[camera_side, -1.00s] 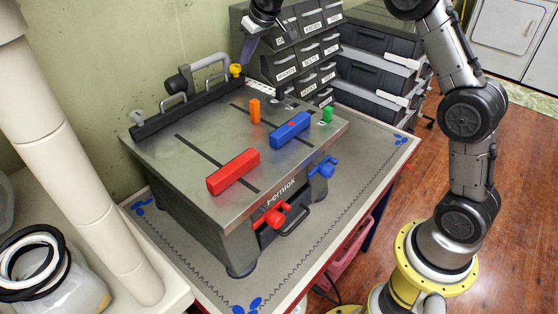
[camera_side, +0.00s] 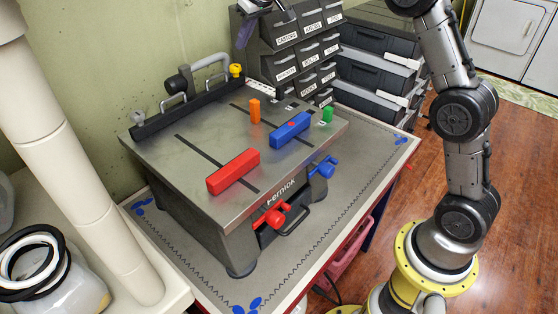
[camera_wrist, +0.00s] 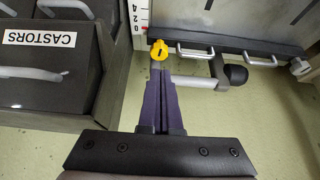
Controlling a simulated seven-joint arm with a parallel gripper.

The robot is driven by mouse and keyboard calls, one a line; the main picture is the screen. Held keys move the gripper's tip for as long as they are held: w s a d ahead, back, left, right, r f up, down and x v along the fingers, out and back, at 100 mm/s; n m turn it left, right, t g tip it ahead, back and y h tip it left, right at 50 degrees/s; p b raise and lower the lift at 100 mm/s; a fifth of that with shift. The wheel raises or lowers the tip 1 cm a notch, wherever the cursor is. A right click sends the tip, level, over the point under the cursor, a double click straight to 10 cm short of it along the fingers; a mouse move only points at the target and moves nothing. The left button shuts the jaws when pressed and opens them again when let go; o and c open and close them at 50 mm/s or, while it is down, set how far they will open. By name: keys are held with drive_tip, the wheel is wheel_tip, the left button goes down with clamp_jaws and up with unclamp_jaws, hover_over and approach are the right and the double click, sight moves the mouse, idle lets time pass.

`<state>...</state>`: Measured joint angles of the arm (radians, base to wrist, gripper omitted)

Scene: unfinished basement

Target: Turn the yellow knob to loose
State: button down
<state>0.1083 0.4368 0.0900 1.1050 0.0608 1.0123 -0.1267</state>
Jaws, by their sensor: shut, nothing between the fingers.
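The yellow knob (camera_side: 236,70) sits at the right end of a grey tube at the back of the metal workbench top. In the wrist view the yellow knob (camera_wrist: 159,50) shows a dark mark on its face, too small to read as a setting. My gripper (camera_side: 241,46) has purple fingers and is above the knob, apart from it. In the wrist view my gripper (camera_wrist: 161,80) has its fingers together with nothing between them, pointing toward the knob.
Labelled drawers (camera_side: 300,70) stand close behind my gripper.

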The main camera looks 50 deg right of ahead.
sight(240, 70)
drive_tip(key=shift+f, duration=3.45)
drive_tip(key=shift+w, duration=0.6)
drive_tip(key=shift+d, duration=0.2)
drive_tip(key=shift+s, duration=0.15)
drive_tip(key=shift+s+r, duration=0.1)
drive_tip(key=shift+s, duration=0.15)
drive_tip(key=shift+r, duration=2.9)
drive_tip(key=shift+r, duration=0.1)
